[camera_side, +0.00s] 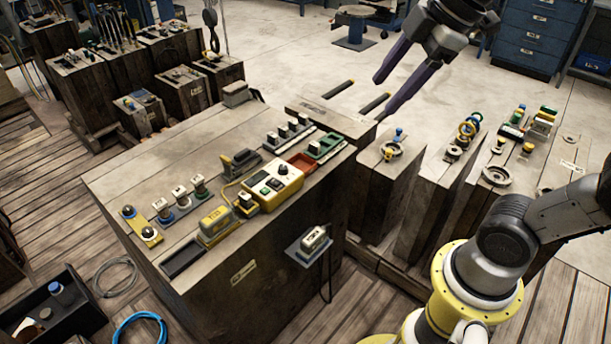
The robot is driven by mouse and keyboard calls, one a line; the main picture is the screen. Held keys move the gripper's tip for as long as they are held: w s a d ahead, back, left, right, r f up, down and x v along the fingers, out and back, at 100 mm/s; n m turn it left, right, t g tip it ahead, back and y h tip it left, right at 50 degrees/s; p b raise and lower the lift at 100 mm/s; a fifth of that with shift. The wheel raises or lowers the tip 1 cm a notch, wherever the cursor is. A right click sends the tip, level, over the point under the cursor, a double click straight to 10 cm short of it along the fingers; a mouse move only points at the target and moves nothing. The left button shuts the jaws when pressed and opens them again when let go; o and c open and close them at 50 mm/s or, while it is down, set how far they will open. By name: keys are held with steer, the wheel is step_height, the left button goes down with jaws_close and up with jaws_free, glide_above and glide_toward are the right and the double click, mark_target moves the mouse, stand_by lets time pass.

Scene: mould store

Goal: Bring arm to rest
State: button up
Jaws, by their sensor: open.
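My gripper (382,100) is at the top of the view, right of the middle. Its two long dark purple fingers point down and to the left. They are apart, with nothing between them. The gripper appears above the back right of the large wooden block (130,190) and near the narrower blocks beside it. Its exact height above them is hard to tell. My yellow and grey arm shows at the lower right, and part of it runs out of the frame.
The large block carries a yellow control box (272,186), a green tray (325,146) and several small fittings. Narrow wooden blocks with rings (468,130) stand to the right. A blue drawer cabinet (540,35) is behind. A dark bin (50,308) and blue cable coil (140,328) lie lower left.

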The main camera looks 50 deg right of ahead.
steer(key=s+d+f+m+h, duration=0.1)
steer(key=s+f+m, duration=0.7)
steer(key=f+m, duration=0.2)
steer(key=shift+d+m, duration=0.4)
steer(key=shift+m, duration=0.1)
